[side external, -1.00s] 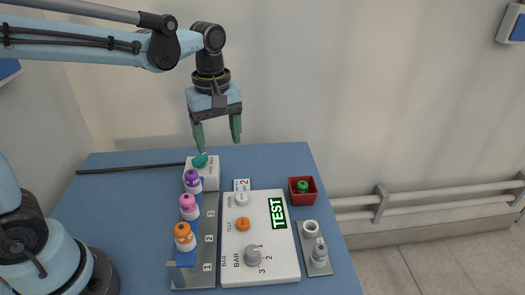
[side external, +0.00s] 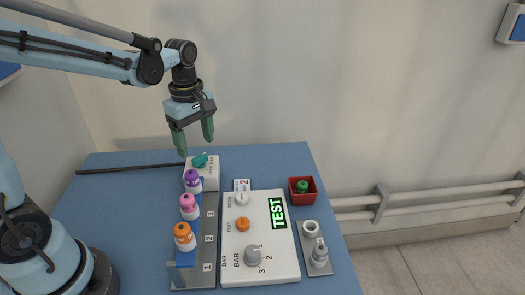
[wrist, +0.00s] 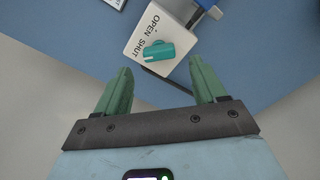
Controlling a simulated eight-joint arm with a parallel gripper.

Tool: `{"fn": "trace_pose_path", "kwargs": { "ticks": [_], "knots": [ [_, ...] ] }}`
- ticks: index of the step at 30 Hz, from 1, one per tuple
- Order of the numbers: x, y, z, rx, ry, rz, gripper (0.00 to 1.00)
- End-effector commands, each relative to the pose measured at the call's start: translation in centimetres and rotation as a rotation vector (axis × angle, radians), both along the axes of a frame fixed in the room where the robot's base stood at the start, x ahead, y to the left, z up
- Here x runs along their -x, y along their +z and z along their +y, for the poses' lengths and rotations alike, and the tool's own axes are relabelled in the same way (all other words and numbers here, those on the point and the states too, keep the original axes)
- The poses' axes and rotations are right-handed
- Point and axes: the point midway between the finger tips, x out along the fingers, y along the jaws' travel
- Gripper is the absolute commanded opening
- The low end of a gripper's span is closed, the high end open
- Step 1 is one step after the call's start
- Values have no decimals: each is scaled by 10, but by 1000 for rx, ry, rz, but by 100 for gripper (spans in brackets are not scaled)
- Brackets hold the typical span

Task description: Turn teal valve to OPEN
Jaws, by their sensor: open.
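The teal valve (side external: 200,160) is a small lever-like handle on top of a white box (side external: 205,178) at the back of the blue table. In the wrist view the teal valve (wrist: 159,53) lies across the box, with OPEN and SHUT printed along one side. Its left end lies close to the word SHUT. My gripper (side external: 195,148) is open and empty, its green fingers pointing down above and slightly left of the valve. In the wrist view the valve shows beyond and between the fingertips, apart from them.
In front of the box, a stepped rack (side external: 207,250) holds purple, pink and orange-topped bottles. A red bin (side external: 302,197) and a grey fitting plate stand farther right. A black rod lies at the left.

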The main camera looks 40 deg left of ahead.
Motion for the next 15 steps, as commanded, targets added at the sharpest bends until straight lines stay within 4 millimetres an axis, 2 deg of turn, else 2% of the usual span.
{"fn": "trace_pose_path", "kwargs": {
  "ticks": [6, 15],
  "knots": [
    [0, -26, 0, 0, -1, 0, 70],
    [0, -38, 0, 0, -1, 0, 70]
  ]
}}
